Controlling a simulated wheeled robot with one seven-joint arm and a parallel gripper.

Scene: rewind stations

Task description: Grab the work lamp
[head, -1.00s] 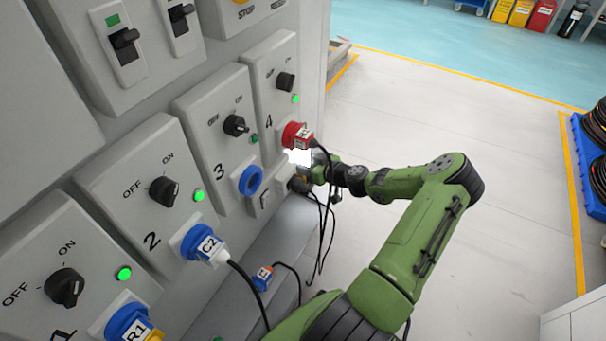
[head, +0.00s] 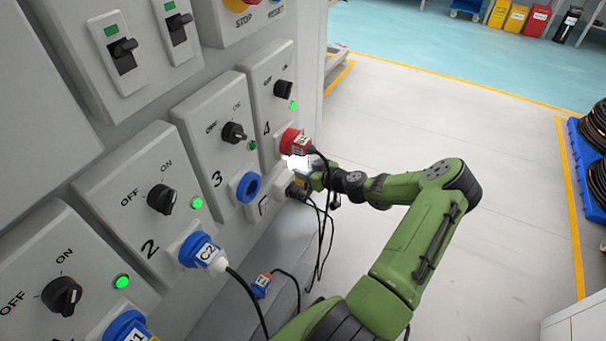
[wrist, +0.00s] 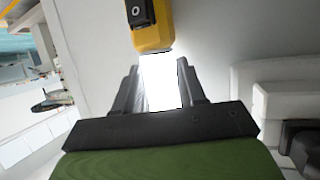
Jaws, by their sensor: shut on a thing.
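The work lamp has a yellow body (wrist: 152,32) with a black switch and a bright white glowing part (wrist: 160,80). In the head view its glow (head: 297,162) shows in front of panel 4, just below the red plug (head: 296,141). My gripper (wrist: 160,88) is shut on the lamp, with the glowing part between its two fingers and the yellow body beyond the fingertips. In the head view my gripper (head: 308,174) is small and partly lost in the glare, close to the cabinet face. I cannot tell whether the lamp touches the cabinet.
Black cables (head: 324,225) hang just below my gripper. A blue plug labelled C2 (head: 203,250) sits in panel 2, and a blue socket (head: 249,186) in panel 3 is empty. The floor (head: 450,115) to the right is clear. Blue pallets with coiled cable (head: 590,180) stand at the far right.

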